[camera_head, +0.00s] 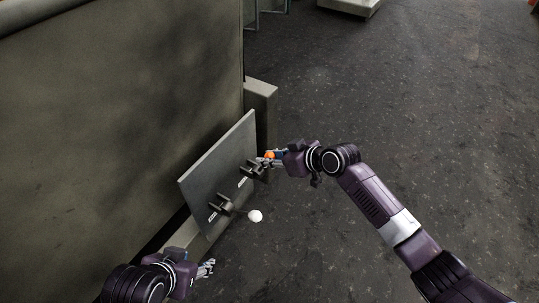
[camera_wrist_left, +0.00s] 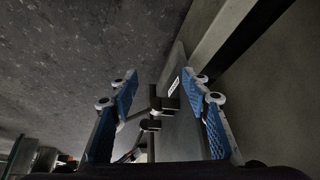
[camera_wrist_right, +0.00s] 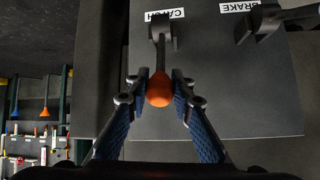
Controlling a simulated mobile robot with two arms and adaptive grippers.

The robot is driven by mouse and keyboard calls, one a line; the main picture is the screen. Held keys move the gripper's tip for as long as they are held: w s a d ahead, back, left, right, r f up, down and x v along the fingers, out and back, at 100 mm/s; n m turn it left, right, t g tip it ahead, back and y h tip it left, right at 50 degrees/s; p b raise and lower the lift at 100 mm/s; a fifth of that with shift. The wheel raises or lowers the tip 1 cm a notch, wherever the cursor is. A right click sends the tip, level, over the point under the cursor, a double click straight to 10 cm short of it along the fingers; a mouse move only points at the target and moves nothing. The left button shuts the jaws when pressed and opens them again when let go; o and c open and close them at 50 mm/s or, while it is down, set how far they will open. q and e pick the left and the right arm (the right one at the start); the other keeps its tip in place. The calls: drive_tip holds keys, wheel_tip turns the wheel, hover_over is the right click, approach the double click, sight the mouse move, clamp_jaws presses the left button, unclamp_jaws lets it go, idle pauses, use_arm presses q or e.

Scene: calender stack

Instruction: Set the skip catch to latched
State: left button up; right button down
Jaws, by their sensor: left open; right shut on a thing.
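The grey panel (camera_head: 220,165) carries two levers. The catch lever (camera_wrist_right: 163,42), under the upside-down CATCH label (camera_wrist_right: 165,14), ends in an orange knob (camera_wrist_right: 158,92). My right gripper (camera_head: 268,158) is shut on this orange knob, one finger on each side. In the right wrist view the lever points from its dark mount toward my gripper. My left gripper (camera_head: 209,268) is open and empty below the panel's lower left. In the left wrist view its fingers (camera_wrist_left: 160,90) stand wide apart, with the levers seen beyond. No latched mark is readable.
The brake lever (camera_head: 235,212), with a white ball knob (camera_head: 255,216), is beside the catch on the same panel, under the BRAKE label (camera_wrist_right: 240,10). A large grey machine wall (camera_head: 110,120) stands behind the panel. The dark floor (camera_head: 420,110) is clear to the right.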

sight(259, 168)
drive_tip(key=shift+w+a+r+p, duration=0.15)
drive_tip(key=shift+r+p, duration=0.15)
drive_tip(key=shift+p, duration=0.15)
use_arm(q)
drive_tip(key=shift+s+a+r+g+p, duration=0.5)
drive_tip(key=shift+s+a+g+p, duration=0.5)
drive_tip(key=shift+s, duration=1.25)
use_arm(e)
drive_tip(key=shift+w+a+r+h, duration=0.15)
drive_tip(key=shift+a+h, duration=0.1)
drive_tip(key=shift+h, duration=0.15)
drive_tip(key=shift+w+a+r+g+h+p, duration=0.15)
drive_tip(key=shift+w+a+g+h+p, duration=0.35)
drive_tip(key=shift+p, duration=0.65)
drive_tip(key=shift+w+a+g+h+p, duration=0.2)
drive_tip(key=shift+a+g+h+p, duration=0.3)
drive_tip(key=shift+a+h+p, duration=0.35)
use_arm(q)
wheel_tip(259, 168, down, 19)
drive_tip(key=g+p, duration=0.1)
drive_tip(key=shift+s+a+y, duration=0.25)
drive_tip(key=shift+y, duration=0.05)
use_arm(e)
drive_tip(key=shift+w+a+h, duration=0.2)
drive_tip(key=shift+a+h, duration=0.1)
drive_tip(key=shift+h, duration=0.05)
drive_tip(key=c, duration=1.7)
unclamp_jaws()
drive_tip(key=shift+o, duration=0.2)
